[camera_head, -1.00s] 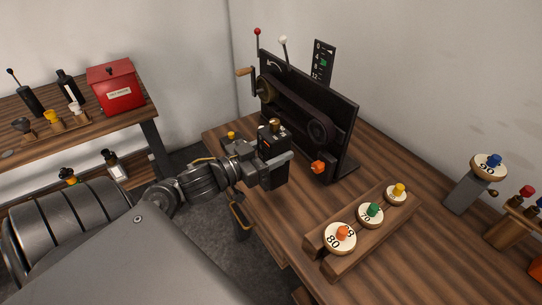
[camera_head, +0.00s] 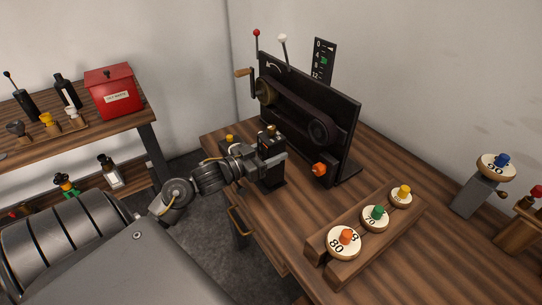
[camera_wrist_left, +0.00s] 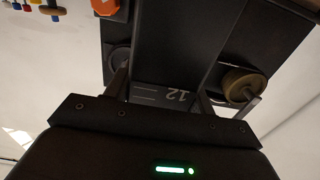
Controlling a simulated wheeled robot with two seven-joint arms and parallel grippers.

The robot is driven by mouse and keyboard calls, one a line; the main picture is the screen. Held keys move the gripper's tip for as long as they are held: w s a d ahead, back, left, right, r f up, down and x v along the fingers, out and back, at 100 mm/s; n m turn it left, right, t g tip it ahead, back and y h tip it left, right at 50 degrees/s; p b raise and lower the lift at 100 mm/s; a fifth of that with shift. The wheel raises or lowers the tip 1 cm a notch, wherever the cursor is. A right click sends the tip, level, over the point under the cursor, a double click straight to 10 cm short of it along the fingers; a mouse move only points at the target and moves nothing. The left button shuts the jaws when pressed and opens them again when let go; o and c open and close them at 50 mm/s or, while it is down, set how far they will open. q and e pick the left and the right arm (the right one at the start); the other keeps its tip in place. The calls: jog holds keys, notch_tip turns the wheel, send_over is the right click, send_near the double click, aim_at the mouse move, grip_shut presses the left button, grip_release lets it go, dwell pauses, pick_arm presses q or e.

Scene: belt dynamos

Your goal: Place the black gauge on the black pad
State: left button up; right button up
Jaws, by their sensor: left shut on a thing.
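My left gripper (camera_head: 272,160) is shut on the black gauge (camera_head: 270,139), a dark upright block with a brass-coloured top. They are at the left of the table, in front of the black belt machine. In the left wrist view the gauge (camera_wrist_left: 185,40) is a dark shape between the two fingers. My right gripper is not in view.
The belt machine (camera_head: 337,100) stands close behind the gripper, with an orange knob (camera_head: 319,169) to the right. A wooden rack (camera_head: 382,243) with numbered discs lies at the front. A grey stand (camera_head: 472,197) is at the right. Bare tabletop lies between machine and rack.

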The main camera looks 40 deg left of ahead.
pick_arm(q)
jog(key=shift+f, duration=0.9)
jog(key=o, duration=1.4)
jog(key=shift+f, duration=0.15)
jog(key=shift+b+v, duration=0.95)
jog(key=shift+v, duration=5.1)
